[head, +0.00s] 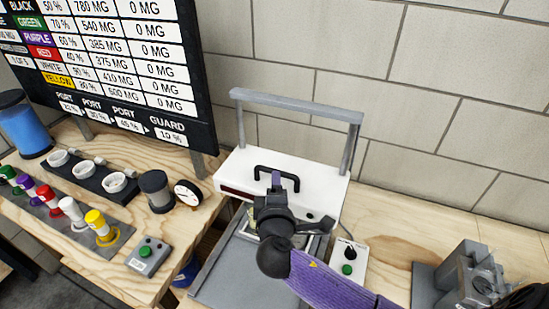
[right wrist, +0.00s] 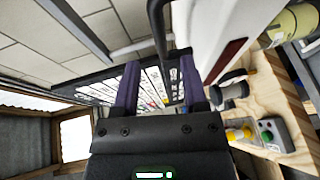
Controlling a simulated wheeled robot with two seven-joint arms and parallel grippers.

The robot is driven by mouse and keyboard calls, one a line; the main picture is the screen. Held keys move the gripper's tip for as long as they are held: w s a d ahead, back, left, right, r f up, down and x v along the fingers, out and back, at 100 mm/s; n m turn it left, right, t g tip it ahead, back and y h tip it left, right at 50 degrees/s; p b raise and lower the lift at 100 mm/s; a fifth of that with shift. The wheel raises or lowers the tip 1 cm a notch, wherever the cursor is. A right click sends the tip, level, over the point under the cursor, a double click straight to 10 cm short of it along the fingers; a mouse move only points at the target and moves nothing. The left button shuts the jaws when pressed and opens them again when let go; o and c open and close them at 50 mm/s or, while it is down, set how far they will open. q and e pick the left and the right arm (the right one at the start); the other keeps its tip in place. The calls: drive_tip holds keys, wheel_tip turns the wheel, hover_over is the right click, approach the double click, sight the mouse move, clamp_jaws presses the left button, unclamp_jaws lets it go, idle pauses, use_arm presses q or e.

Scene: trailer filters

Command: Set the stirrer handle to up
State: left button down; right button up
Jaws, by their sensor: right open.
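The stirrer handle appears to be the black bar handle (head: 277,170) on top of the white unit (head: 330,185), at the middle of the head view. My right gripper (head: 277,184) is right at this handle, coming from the front, and hides part of it. In the right wrist view the black handle (right wrist: 158,32) runs down between the two purple fingers (right wrist: 161,82). The fingers are open, with a gap on either side of the bar. Whether either finger touches it I cannot tell. My left gripper is not in view.
A grey metal frame (head: 296,103) rises behind the handle. A grey tray (head: 222,275) lies in front. A control box (head: 347,262) with a black knob and green button stands right of my arm. A grey machine (head: 470,275) stands far right. A clock (head: 188,194) and jar (head: 156,190) stand left.

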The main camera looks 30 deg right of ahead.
drive_tip(key=b+x, duration=0.1)
drive_tip(key=x, duration=0.7)
drive_tip(key=shift+s+d+f, duration=0.1)
clamp_jaws()
idle(1.1)
